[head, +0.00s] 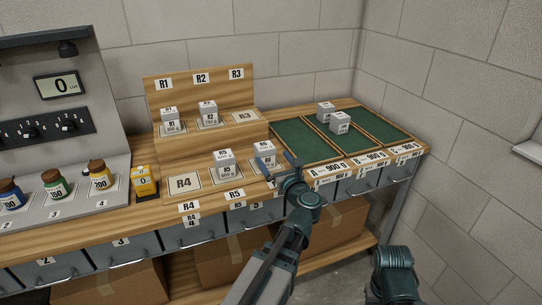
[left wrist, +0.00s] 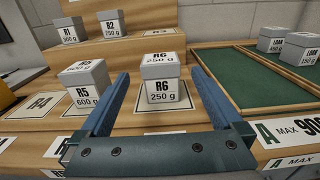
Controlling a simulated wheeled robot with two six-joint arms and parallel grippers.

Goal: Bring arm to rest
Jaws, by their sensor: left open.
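My left gripper (head: 278,164) is open at the front of the stepped wooden rack. It also shows in the left wrist view (left wrist: 159,72), its two blue fingers spread with a gap on both sides of the R6 box. The grey R6 box (left wrist: 161,90), marked 250 g, stands upright on its label plate; it also shows in the head view (head: 264,149), partly behind the gripper. No finger visibly touches it, and nothing is held. A dark link of my right arm (head: 395,272) shows at the bottom right; its gripper is out of view.
The R5 box (head: 224,160) stands left of R6; plate R4 (head: 184,182) is empty. R1 (head: 170,118) and R2 (head: 208,111) boxes stand on the upper step; plate R3 (head: 246,117) is empty. Two grey boxes (head: 340,122) sit on green trays (head: 302,140) at right.

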